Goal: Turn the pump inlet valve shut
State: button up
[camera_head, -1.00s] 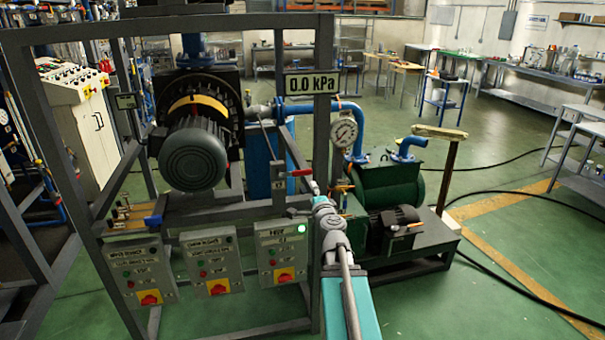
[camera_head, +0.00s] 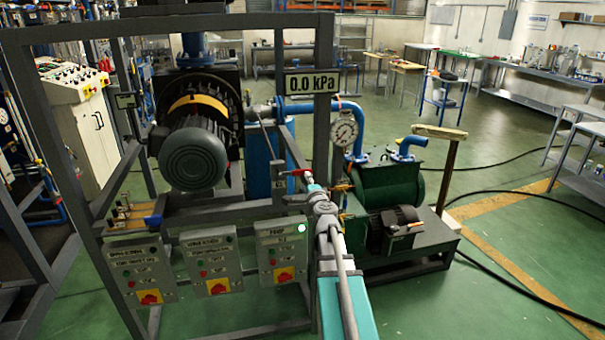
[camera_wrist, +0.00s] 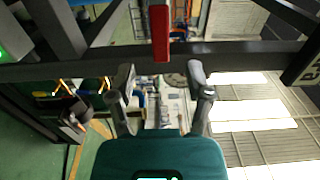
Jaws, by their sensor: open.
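A red valve handle (camera_head: 301,172) shows on the frame just beyond the end of my arm in the head view. In the wrist view the red handle (camera_wrist: 160,32) points down from the top middle, ahead of my gripper and in line with the gap between its fingers. My gripper (camera_wrist: 160,78) is open, one finger on each side of the gap, and nothing is held. The handle appears to be short of the fingertips, and no contact shows. In the head view my arm hides the fingers and the part below the handle.
A grey frame post (camera_head: 323,110) and crossbars stand close to my arm. A pressure gauge (camera_head: 344,131) and a blue pipe (camera_head: 318,104) are behind it, with the green pump (camera_head: 391,186) to the right. Control boxes (camera_head: 207,262) hang at left. Open floor lies at right.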

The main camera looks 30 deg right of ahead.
aim_at(303, 173)
jog(key=x, duration=0.7)
jog(key=shift+w+d, duration=0.1)
jog(key=shift+w, duration=0.15)
jog(key=shift+c, duration=0.3)
grip_shut()
